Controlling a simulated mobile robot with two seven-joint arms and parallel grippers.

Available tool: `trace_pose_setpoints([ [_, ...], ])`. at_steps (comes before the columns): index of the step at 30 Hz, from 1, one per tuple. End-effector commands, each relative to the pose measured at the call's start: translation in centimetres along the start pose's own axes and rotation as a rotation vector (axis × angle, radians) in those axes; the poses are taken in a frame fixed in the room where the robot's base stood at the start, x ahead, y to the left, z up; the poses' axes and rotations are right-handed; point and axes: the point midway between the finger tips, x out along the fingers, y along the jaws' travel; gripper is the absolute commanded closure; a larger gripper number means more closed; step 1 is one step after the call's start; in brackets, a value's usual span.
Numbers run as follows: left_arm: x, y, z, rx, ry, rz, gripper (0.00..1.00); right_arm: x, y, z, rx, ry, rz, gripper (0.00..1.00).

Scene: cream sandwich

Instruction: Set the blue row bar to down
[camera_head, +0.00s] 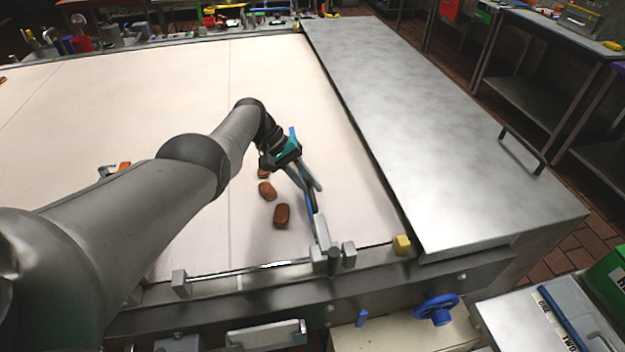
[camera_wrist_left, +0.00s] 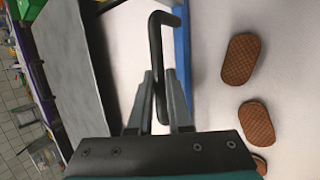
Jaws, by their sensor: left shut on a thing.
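The blue row bar (camera_head: 309,198) runs from a grey bracket (camera_head: 320,258) at the table's front edge, inward over the pale surface. I cannot tell how high it stands above that surface. In the left wrist view its blue strip (camera_wrist_left: 182,60) passes just right of the fingers. A dark bent handle (camera_wrist_left: 156,45) passes between the fingertips. My left gripper (camera_head: 313,187) is shut on this handle; in the left wrist view its fingers (camera_wrist_left: 160,85) press on it from both sides. My right gripper is not in view.
Several brown biscuits (camera_head: 282,215) lie on the pale table (camera_head: 60,110) left of the bar. A steel counter (camera_head: 440,130) stands to the right. A yellow block (camera_head: 401,245) and a blue handwheel (camera_head: 436,308) are at the front. A thin rod (camera_head: 240,272) runs along the front edge.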

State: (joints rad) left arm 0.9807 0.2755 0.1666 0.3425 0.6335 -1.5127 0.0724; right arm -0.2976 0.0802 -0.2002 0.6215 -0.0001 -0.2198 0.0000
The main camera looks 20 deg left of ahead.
Motion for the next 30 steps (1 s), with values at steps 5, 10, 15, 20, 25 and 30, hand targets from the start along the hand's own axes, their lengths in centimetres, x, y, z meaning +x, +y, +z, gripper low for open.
trace_pose_setpoints([
  [5,0.7,-0.6,0.3,-0.021,-0.037,0.012,1.00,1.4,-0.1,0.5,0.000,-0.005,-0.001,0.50],
  [10,0.9,-0.9,0.6,-0.033,-0.056,0.016,1.00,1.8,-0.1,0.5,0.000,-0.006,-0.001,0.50],
  [15,1.0,-1.0,0.8,-0.038,-0.063,0.015,1.00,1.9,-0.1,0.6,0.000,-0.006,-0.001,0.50],
  [20,1.1,-1.1,0.8,-0.039,-0.064,0.013,1.00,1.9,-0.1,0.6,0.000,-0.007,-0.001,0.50],
  [25,1.2,-1.1,0.9,-0.040,-0.066,0.011,0.77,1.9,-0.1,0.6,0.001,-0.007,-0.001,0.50],
  [30,1.0,-1.1,0.8,-0.038,-0.063,0.012,0.58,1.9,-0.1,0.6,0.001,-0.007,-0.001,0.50],
])
